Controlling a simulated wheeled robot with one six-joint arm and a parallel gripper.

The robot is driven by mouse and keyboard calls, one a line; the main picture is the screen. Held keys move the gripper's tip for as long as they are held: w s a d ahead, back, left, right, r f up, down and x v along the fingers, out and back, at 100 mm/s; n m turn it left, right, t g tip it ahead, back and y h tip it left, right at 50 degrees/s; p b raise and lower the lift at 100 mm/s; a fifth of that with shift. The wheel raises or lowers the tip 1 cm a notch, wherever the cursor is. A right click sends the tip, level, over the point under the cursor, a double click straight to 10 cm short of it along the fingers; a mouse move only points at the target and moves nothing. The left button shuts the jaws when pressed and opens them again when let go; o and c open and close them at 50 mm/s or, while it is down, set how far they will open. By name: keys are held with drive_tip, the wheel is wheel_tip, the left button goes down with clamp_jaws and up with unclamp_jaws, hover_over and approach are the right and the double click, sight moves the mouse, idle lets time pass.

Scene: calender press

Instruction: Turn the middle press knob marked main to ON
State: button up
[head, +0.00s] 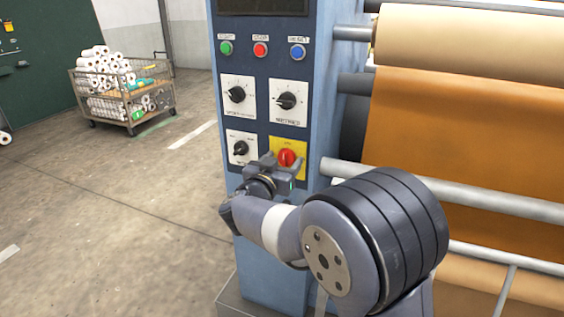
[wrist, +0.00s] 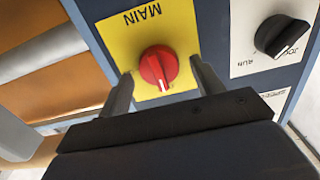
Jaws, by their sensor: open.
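The main knob is a red rotary knob (head: 287,158) on a yellow plate (head: 302,147), at the lower right of the blue press panel. In the wrist view the knob (wrist: 158,67) sits in the middle of its yellow plate (wrist: 190,20), and the word MAIN reads upside down. A pale line shows on the knob's near end. My gripper (wrist: 160,70) is open, with one finger on each side of the knob. I cannot tell whether the fingers touch it. In the head view my gripper (head: 279,168) is in front of the plate and hides its lower left part.
A black knob (head: 241,148) on a white plate is left of the yellow plate; two larger dials (head: 236,95) (head: 286,101) and several push buttons (head: 260,50) are above. Rollers with orange sheet (head: 470,140) stand right. A roll cart (head: 125,92) stands back left, with open floor before it.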

drive_tip(key=c, duration=0.9)
drive_tip(key=shift+c, duration=0.2)
drive_tip(key=shift+m, duration=0.4)
drive_tip(key=m+b, duration=0.1)
drive_tip(key=m, duration=0.3)
drive_tip(key=shift+d+f, duration=0.1)
drive_tip(key=m+b, duration=0.2)
drive_tip(key=m, duration=0.2)
drive_tip(key=shift+s+d+f+m, duration=0.1)
drive_tip(key=shift+m, duration=0.2)
drive_tip(key=m+b, duration=0.3)
drive_tip(key=m, duration=0.1)
drive_tip(key=shift+f, duration=0.15)
drive_tip(key=shift+m+b, duration=1.25)
drive_tip(key=shift+m, duration=0.95)
drive_tip(key=o, duration=0.9)
